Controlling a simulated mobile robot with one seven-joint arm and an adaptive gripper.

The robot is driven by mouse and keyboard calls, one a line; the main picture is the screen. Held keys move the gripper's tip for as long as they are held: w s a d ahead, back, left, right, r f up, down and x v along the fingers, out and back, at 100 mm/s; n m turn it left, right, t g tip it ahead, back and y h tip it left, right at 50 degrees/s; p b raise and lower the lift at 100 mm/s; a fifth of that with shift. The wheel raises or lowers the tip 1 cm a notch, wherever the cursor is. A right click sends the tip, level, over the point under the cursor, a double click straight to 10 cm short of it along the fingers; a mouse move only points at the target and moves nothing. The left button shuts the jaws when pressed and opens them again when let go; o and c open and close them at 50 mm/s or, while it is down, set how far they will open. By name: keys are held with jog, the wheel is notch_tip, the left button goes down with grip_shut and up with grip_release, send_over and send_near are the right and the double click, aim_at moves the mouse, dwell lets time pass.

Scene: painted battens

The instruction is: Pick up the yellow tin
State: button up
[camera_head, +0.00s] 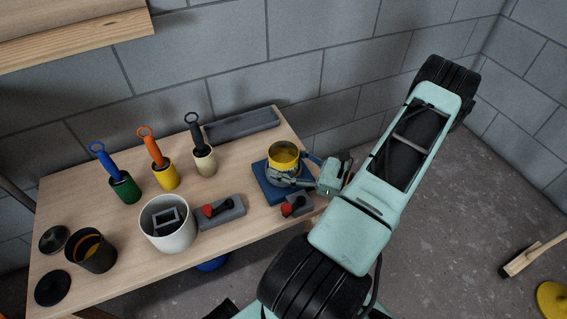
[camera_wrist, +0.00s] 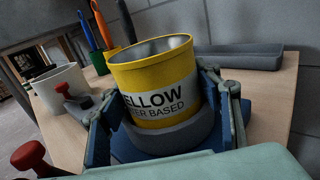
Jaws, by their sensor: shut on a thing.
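The yellow tin (camera_head: 284,156) is an open-topped can with a white label band, at the right end of the wooden table. In the wrist view the tin (camera_wrist: 158,82) is large, its label reading "YELLOW" and "WATER BASED" in part. My gripper (camera_head: 288,176) reaches in from the right and is shut on the tin, one finger on each side. In the wrist view my gripper's fingers (camera_wrist: 160,115) flank the tin's lower body. The tin is slightly tilted in that view. A blue square mat (camera_head: 262,180) is under it; I cannot tell whether the tin still touches its grey base.
A white pot (camera_head: 167,224) stands left, with red-handled grey blocks (camera_head: 221,211) beside it. Green, yellow (camera_head: 164,176) and cream cups hold handled tools. A grey tray (camera_head: 241,125) lies along the back edge. A dark can (camera_head: 91,252) and black lids are at far left.

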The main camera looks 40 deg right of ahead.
jog(key=shift+c, duration=0.8)
jog(key=shift+r, duration=0.1)
jog(key=shift+r+p, duration=0.45)
jog(key=shift+r, duration=0.55)
jog(key=s+a+r+p, duration=0.5)
jog(key=s+a+r, duration=0.2)
jog(key=a+r, duration=0.3)
jog(key=shift+s+a+r, duration=0.15)
jog(key=shift+a+r, duration=0.25)
jog(key=shift+a, duration=0.55)
